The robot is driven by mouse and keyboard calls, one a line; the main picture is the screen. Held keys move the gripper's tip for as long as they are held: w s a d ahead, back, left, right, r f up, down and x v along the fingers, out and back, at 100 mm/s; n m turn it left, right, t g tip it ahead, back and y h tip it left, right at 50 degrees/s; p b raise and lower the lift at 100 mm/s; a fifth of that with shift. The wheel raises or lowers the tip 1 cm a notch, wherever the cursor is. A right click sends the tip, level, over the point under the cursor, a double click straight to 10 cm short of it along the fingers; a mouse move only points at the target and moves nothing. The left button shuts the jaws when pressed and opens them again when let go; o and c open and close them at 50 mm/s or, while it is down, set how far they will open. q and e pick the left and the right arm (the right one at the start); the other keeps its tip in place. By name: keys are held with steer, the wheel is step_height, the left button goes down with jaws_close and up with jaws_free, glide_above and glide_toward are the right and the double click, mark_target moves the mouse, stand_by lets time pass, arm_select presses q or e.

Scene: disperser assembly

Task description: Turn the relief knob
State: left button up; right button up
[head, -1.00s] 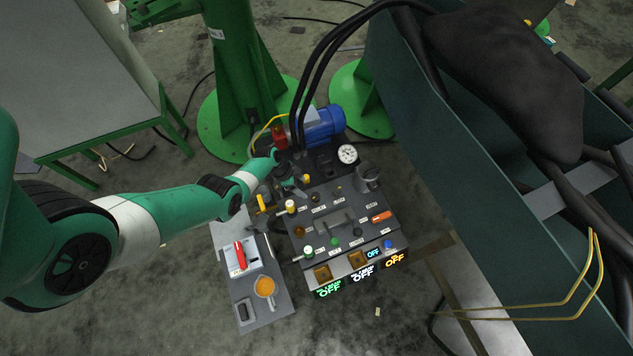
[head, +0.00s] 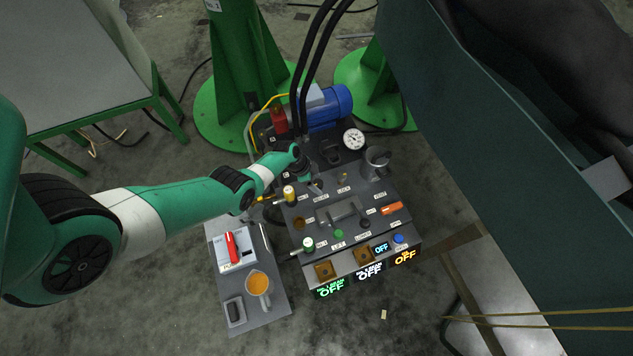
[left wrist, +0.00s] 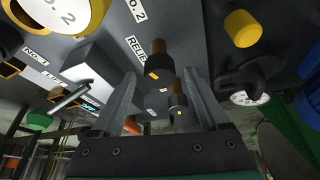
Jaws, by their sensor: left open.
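My left gripper (head: 313,182) is open above the back left part of the dark control panel (head: 350,235). In the left wrist view, its two fingers (left wrist: 160,80) stand apart with nothing gripped. A dark knob with a brass stem and a yellow mark (left wrist: 157,62) sits beside a partly visible label starting "RELIE", just beyond the fingertips. A second dark knob with a yellow mark (left wrist: 179,98) appears between the fingers. I cannot tell whether either finger touches a knob. In the head view, my gripper partly hides this area.
A white pressure gauge (head: 353,139) and blue motor (head: 330,108) stand behind the panel. A yellow-capped valve (head: 290,192) is left of my gripper. Displays along the front read OFF.

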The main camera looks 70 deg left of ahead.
arm_select(q)
jaws_close()
steer(key=shift+s+d+r+n+y+p, duration=0.15)
steer(key=shift+n+y+p, duration=0.15)
steer(key=shift+n+p, duration=0.45)
steer(key=shift+n+y, duration=0.4)
steer(key=shift+n, duration=0.75)
steer(key=shift+n+p, duration=0.3)
steer(key=shift+n, duration=0.2)
jaws_free()
